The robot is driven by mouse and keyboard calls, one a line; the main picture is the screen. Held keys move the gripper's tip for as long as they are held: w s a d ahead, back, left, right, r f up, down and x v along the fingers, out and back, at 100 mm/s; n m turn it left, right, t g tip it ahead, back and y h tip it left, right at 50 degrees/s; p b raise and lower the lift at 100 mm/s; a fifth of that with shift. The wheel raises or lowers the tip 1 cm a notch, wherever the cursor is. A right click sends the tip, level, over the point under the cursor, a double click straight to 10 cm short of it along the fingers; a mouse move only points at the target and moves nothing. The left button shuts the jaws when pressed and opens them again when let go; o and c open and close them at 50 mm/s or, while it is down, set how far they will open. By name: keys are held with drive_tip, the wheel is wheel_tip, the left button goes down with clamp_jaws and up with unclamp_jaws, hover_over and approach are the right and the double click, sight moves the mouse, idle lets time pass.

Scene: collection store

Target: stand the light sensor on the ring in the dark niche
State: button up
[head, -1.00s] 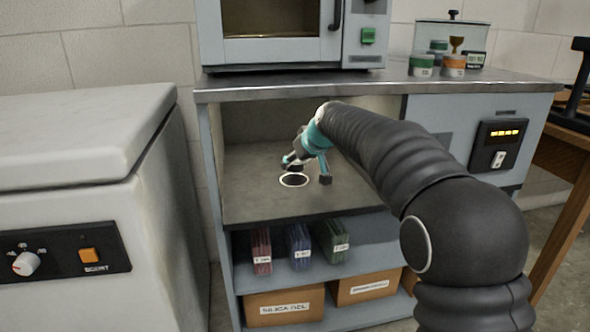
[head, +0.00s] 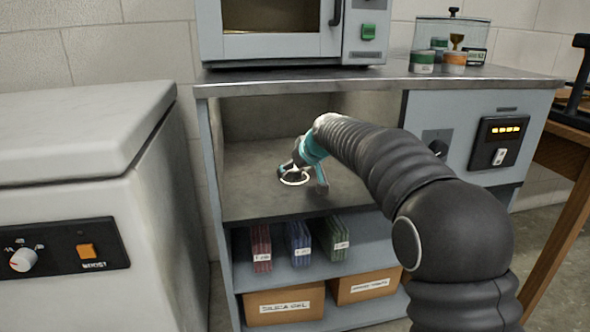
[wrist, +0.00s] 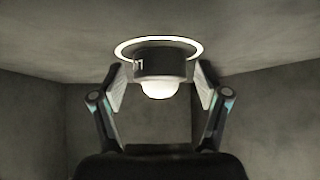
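The light sensor (wrist: 160,68), a short dark cylinder with a pale glowing dome, shows in the wrist view between my finger pads. Its base is at the white ring (wrist: 128,46), which curves around it on the niche floor. The ring also shows in the head view (head: 294,182), partly behind my gripper. My gripper (wrist: 160,84) is open, with a finger on each side of the sensor and a narrow gap at both pads. In the head view my gripper (head: 304,177) reaches down to the ring inside the niche (head: 250,190). The sensor is mostly hidden there.
The niche has walls at the sides and back, under a metal worktop (head: 300,83). Bare floor surrounds the ring. A shelf below holds coloured packs (head: 298,245) and boxes (head: 284,307). A white chest (head: 70,140) stands left; a panel with a switch (head: 498,143) is right.

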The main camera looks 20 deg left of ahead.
drive_tip(key=shift+r, duration=0.2)
drive_tip(key=v, duration=1.2)
drive_tip(key=shift+p, duration=0.4)
